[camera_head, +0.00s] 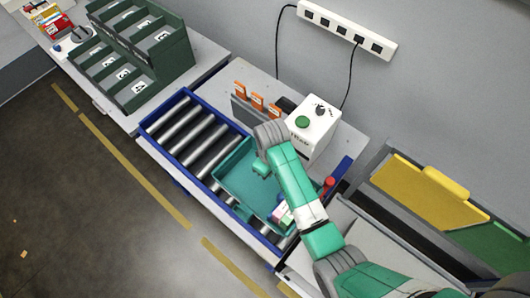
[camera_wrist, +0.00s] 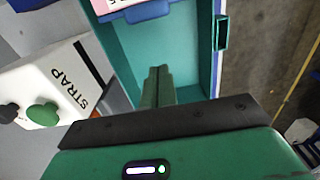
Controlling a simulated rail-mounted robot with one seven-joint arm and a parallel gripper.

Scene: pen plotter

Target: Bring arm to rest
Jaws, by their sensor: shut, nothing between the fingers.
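My gripper (camera_wrist: 158,75) shows in the wrist view with its two green fingers together and nothing between them. It points down over the inside of the teal tray (camera_wrist: 209,45), apart from the tray's walls as far as I can tell. In the head view my green and grey arm reaches from the lower right across the tray (camera_head: 222,178), bent at the grey wrist joint.
A white strap machine (camera_head: 314,128) with a green button stands close behind my wrist; it also shows in the wrist view (camera_wrist: 35,90). Dark green bins (camera_head: 140,60) stand at the back left. Yellow (camera_head: 415,190) and green bins are right.

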